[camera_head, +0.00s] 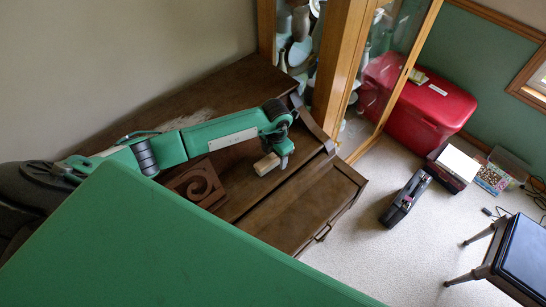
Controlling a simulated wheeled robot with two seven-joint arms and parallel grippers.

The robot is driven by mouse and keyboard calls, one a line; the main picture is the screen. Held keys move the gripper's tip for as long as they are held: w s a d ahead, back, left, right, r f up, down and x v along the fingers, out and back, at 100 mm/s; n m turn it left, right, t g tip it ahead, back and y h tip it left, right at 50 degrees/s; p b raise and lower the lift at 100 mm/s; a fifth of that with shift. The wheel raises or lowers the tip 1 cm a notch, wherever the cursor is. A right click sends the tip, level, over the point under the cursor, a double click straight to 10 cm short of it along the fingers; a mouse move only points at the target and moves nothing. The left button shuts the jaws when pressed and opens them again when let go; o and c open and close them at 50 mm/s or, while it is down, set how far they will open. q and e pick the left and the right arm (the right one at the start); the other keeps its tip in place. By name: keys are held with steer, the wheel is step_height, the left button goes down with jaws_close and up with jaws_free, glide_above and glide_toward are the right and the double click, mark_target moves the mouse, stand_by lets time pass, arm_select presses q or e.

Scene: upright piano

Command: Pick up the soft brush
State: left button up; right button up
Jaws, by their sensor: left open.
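A small pale block-shaped thing (266,164), which looks like the soft brush, lies on the dark brown piano (232,204) beside my left gripper. Its bristles cannot be made out. My left gripper (284,163) points down just to the right of the pale block, at its right end. It is open; whether its fingers touch the block or stand around it cannot be told at this size. My right gripper is not in view.
A carved scroll piece (196,184) sits on the piano left of the block. A glass cabinet (345,75) with vases stands behind. On the carpet are a red chest (425,105), a black case (405,198) and a dark-topped bench (524,253).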

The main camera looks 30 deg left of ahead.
arm_select(q)
steer(key=shift+c, duration=0.9)
steer(key=c, duration=0.9)
steer(key=shift+r, duration=0.55)
step_height(320, 180, up, 19)
steer(key=b, duration=0.5)
steer(key=shift+b, duration=0.3)
